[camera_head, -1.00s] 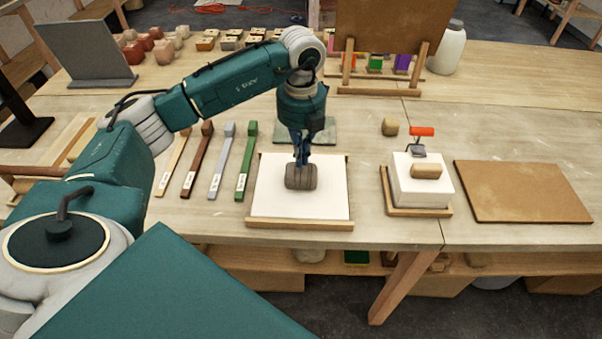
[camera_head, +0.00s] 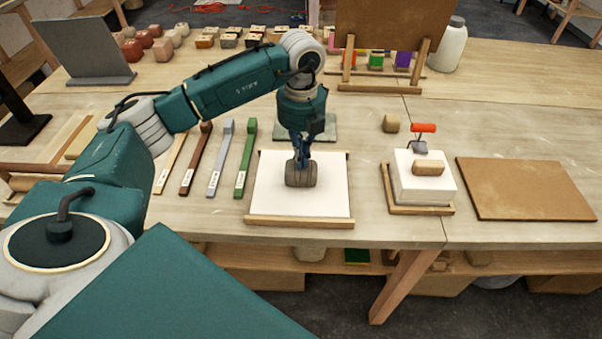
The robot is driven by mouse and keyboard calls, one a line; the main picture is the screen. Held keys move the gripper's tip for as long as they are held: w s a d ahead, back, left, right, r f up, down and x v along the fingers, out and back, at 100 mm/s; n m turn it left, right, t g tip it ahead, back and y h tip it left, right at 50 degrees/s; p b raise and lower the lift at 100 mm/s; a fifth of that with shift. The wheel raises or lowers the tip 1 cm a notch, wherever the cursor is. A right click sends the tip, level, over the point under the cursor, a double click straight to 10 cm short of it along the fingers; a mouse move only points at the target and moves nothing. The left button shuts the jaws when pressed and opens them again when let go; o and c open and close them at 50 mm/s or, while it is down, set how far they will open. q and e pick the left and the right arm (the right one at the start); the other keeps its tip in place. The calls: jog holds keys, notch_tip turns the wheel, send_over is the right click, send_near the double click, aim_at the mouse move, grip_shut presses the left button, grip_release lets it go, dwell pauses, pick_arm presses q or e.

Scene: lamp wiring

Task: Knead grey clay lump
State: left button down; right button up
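A grey-brown clay lump (camera_head: 301,175), blocky with rounded edges, sits on the white board (camera_head: 270,200) with a wooden strip along its front edge. My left gripper (camera_head: 301,163) points straight down from above, with its fingertips at the top of the lump. The fingers look close together, but they are small and dark, and I cannot tell whether they grip the lump or only press on it. My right gripper does not show in the head view.
Several coloured sticks (camera_head: 218,160) lie left of the board. A small tan lump (camera_head: 390,123) lies behind the white block.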

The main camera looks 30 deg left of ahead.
pick_arm(q)
jog(key=shift+s+f, duration=0.15)
jog(key=shift+f, duration=0.1)
jog(key=shift+r, duration=0.1)
jog(key=shift+r+p, duration=0.65)
jog(key=shift+r, duration=0.4)
jog(key=shift+r, duration=0.1)
jog(key=shift+r+p, duration=0.25)
jog(key=shift+p, duration=0.05)
notch_tip(320, 180, up, 5)
jog(key=p, duration=0.3)
jog(key=shift+r, duration=0.15)
